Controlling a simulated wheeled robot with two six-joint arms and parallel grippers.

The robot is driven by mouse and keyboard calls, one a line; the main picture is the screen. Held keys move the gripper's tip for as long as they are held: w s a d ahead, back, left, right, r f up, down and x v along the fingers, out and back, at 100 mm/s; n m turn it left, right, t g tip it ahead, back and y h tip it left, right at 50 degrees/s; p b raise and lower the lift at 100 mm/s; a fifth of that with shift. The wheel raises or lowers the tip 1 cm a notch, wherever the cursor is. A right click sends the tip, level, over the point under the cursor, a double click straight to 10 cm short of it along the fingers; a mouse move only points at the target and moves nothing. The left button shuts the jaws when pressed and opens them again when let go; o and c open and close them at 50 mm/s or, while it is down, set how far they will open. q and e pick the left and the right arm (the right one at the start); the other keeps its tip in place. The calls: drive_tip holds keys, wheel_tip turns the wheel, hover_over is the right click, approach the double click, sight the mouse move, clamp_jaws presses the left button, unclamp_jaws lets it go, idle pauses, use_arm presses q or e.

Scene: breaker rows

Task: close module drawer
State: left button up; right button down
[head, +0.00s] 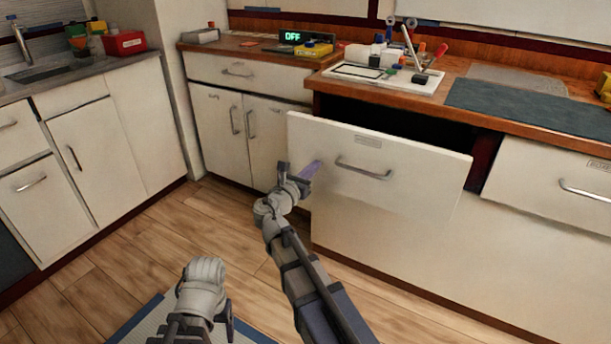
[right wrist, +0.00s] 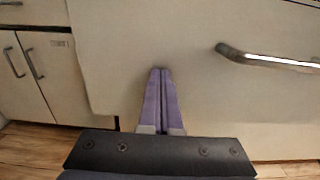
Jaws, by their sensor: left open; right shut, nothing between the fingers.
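The module drawer (head: 413,178) stands pulled out from under the counter, with a dark gap above and behind its white front. A metal handle (head: 363,169) crosses the drawer front; it also shows at the right of the right wrist view (right wrist: 268,58). My right gripper (head: 314,167) is shut and empty, its purple fingers pointing at the drawer front left of the handle. In the right wrist view its tips (right wrist: 160,72) are at or very near the panel; I cannot tell whether they touch. My left gripper (head: 205,300) is low in front, away from the drawer, open, its fingers mostly hidden.
The wooden counter above holds a white tray (head: 383,78) with small parts and tools, and a dark mat (head: 530,108). Cabinets (head: 236,122) stand to the left. The wooden floor between is clear.

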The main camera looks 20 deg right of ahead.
sight(322, 158)
drive_tip(key=x, duration=2)
drive_tip(key=shift+w+d, duration=0.15)
drive_tip(key=shift+w, duration=0.1)
drive_tip(key=shift+w+d+r, duration=0.15)
use_arm(q)
drive_tip(key=shift+a, duration=0.7)
use_arm(e)
drive_tip(key=v, duration=1.5)
